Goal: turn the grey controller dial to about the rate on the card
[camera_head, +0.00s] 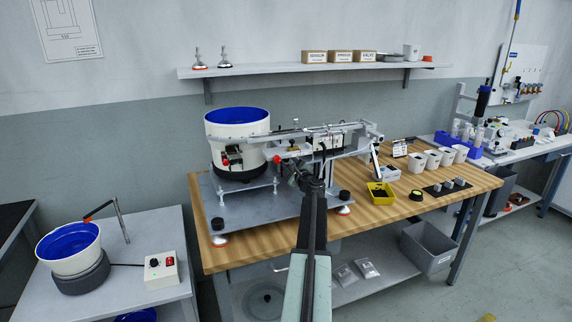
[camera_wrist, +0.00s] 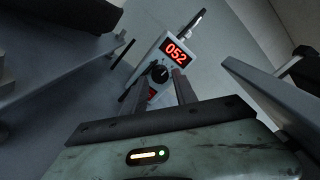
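In the wrist view a light controller box (camera_wrist: 172,48) carries a red display that reads 052. Its round dial (camera_wrist: 159,73) looks dark, with a pale mark, and a red-lit part shows below it. My gripper (camera_wrist: 161,82) points at this face with its fingers apart and the dial between or just beyond the tips. I cannot tell whether they touch it. In the head view my gripper (camera_head: 302,166) is above the metal plate, and my arm hides much of the area ahead. I cannot make out a readable rate card.
The bowl feeder (camera_head: 237,150) stands left of my gripper on the metal plate (camera_head: 255,205). A linear rail (camera_head: 305,131) crosses just above. A yellow bin (camera_head: 381,195) and white cups lie to the right. Another control box (camera_head: 161,270) sits on the lower left table.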

